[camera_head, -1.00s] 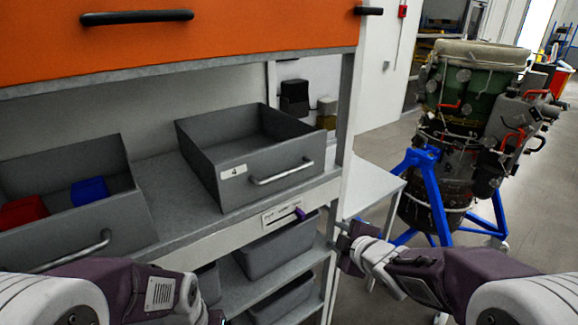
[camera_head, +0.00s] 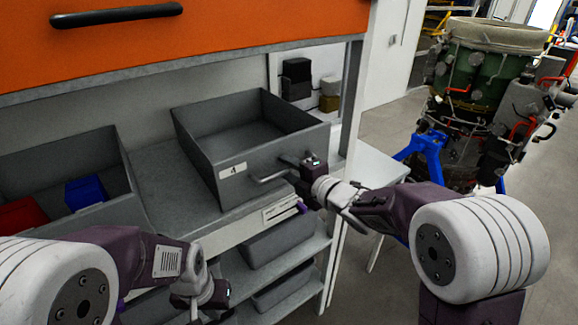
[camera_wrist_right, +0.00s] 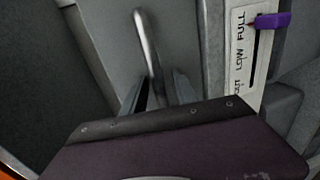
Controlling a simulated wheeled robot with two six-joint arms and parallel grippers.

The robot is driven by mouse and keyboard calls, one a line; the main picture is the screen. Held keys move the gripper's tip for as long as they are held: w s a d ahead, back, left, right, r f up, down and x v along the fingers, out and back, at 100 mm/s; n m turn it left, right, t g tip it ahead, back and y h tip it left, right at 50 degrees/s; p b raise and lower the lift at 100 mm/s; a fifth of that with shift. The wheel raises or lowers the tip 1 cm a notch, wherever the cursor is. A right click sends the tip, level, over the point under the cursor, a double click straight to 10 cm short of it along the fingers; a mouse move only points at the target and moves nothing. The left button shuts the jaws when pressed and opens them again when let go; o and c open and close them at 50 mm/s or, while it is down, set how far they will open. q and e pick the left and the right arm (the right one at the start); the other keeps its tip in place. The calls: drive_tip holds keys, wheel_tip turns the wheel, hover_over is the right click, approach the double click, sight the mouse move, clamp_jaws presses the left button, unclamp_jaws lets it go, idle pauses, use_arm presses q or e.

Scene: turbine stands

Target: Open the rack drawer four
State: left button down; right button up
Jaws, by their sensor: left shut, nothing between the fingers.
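The grey open-topped drawer (camera_head: 235,192) marked 4 sits on the rack shelf in the middle of the head view, its inside empty where I can see it. Its metal bar handle (camera_head: 268,178) runs across the front, and its right part is hidden by my right gripper (camera_head: 295,172). In the right wrist view the handle (camera_wrist_right: 148,45) runs down between the two fingers (camera_wrist_right: 158,92), which stand apart with a gap around it. Contact cannot be made out. My left gripper (camera_head: 195,305) is shut and empty at the lower left, away from drawer 4.
A second grey drawer (camera_head: 115,205) at left holds red and blue bins. An orange cabinet front (camera_head: 230,45) hangs above. A level label (camera_head: 280,209) with a purple slider is below drawer 4. A turbine on a blue stand (camera_head: 430,150) stands at right.

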drive_tip(key=shift+s+r, duration=0.15)
drive_tip(key=shift+s, duration=0.2)
drive_tip(key=shift+w+a, duration=0.1)
drive_tip(key=shift+w, duration=0.1)
clamp_jaws()
idle(1.0)
